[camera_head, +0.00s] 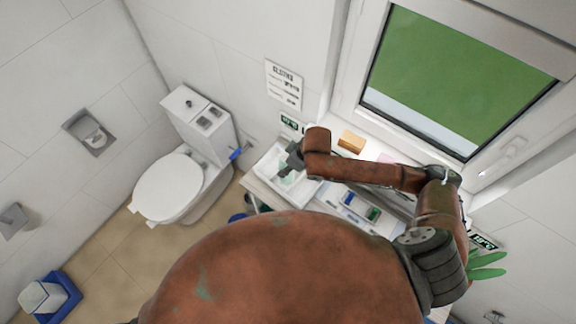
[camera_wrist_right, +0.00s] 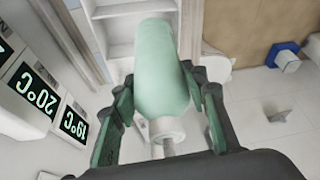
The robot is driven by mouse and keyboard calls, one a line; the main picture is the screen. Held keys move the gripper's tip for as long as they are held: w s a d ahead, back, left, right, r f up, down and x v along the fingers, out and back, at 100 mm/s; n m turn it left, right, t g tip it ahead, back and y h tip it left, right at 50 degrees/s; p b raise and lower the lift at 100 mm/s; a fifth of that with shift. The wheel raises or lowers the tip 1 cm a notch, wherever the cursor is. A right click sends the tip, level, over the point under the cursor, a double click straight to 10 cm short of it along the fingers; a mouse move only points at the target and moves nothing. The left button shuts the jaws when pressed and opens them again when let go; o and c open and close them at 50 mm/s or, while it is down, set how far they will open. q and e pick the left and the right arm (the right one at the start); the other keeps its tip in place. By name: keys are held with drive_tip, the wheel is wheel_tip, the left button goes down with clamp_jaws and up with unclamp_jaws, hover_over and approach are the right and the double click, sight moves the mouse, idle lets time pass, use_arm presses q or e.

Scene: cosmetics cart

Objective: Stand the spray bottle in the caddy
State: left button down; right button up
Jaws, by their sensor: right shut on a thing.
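My right gripper (camera_head: 288,160) is over the white caddy (camera_head: 262,166) at the left end of the counter. In the right wrist view, my right gripper (camera_wrist_right: 160,112) is shut on the pale green spray bottle (camera_wrist_right: 161,65), with one finger on each side of its body. The bottle's white neck (camera_wrist_right: 166,129) points toward the palm, and its body extends away toward the white compartments of the caddy (camera_wrist_right: 119,24). The bottle hides part of the caddy, and I cannot tell whether its base touches anything. My left gripper is not in view.
A yellow-orange sponge (camera_head: 351,140) and a pink item (camera_head: 386,158) lie near the window sill. A tray with blue and green items (camera_head: 360,207) sits right of the caddy. A toilet (camera_head: 172,186) stands left, and wall displays (camera_wrist_right: 36,92) are close to the gripper.

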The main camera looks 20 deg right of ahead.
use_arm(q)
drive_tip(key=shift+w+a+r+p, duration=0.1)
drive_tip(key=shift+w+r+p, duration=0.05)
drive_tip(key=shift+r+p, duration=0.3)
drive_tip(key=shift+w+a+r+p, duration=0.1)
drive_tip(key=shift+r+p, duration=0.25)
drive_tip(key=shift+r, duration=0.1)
use_arm(e)
drive_tip(key=w+d+f, duration=0.1)
drive_tip(key=w+f, duration=0.2)
drive_tip(key=f, duration=0.3)
drive_tip(key=shift+f, duration=0.4)
drive_tip(key=shift+d+f, duration=0.1)
drive_tip(key=o, duration=1.5)
drive_tip(key=shift+f, duration=0.1)
drive_tip(key=shift+o, duration=0.2)
use_arm(q)
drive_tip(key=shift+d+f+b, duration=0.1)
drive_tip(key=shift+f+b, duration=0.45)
drive_tip(key=shift+b, duration=0.05)
use_arm(e)
drive_tip(key=v, duration=1.2)
drive_tip(key=shift+r, duration=0.2)
